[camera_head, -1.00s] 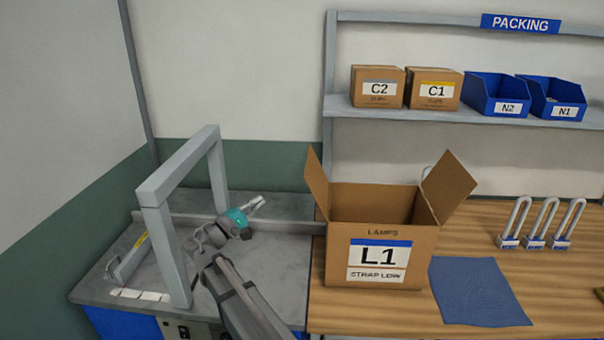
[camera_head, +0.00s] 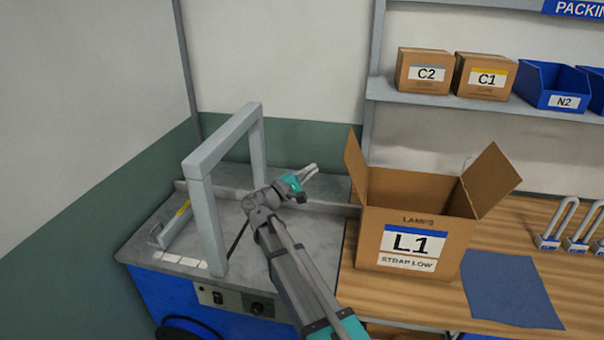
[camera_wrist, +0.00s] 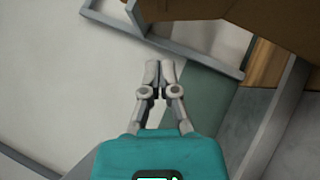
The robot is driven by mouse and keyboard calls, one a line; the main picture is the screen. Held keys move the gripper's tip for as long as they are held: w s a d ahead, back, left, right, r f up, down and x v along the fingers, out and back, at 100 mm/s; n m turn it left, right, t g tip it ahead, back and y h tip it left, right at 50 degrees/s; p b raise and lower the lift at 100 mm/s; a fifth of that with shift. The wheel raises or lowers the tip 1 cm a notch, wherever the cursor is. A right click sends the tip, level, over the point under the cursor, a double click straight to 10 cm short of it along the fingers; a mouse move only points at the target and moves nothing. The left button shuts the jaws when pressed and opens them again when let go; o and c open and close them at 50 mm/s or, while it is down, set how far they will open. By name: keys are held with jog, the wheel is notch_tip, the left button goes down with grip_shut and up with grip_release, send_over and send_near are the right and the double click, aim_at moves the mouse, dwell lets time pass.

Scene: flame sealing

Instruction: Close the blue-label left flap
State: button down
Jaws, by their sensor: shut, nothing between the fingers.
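The cardboard box (camera_head: 378,235) with the blue-striped L1 label (camera_head: 410,246) stands on the wooden bench. Its left flap (camera_head: 355,168) stands up, tilted slightly outward, and its right flap (camera_head: 492,180) leans outward. The box's top is open. My gripper (camera_head: 312,170) is to the left of the left flap, apart from it, above the grey machine top. In the wrist view my gripper (camera_wrist: 158,68) has its fingers together with nothing between them. Brown cardboard (camera_wrist: 200,18) fills the top of the wrist view, probably part of the box.
A grey strapping arch (camera_head: 208,215) stands left of my arm on the grey machine top (camera_head: 160,232). A blue cloth (camera_head: 510,290) and several padlock-shaped items (camera_head: 560,225) lie to the right. A shelf (camera_head: 530,112) with boxes and blue bins is behind.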

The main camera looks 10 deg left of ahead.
aim_at(353, 164)
jog(key=w+d+r+p, duration=0.2)
jog(key=w+d+r, duration=0.1)
jog(key=d, duration=0.3)
jog(key=shift+d+p, duration=0.35)
jog(key=shift+a, duration=0.15)
jog(key=shift+s+r, duration=0.1)
jog(key=shift+r, duration=0.05)
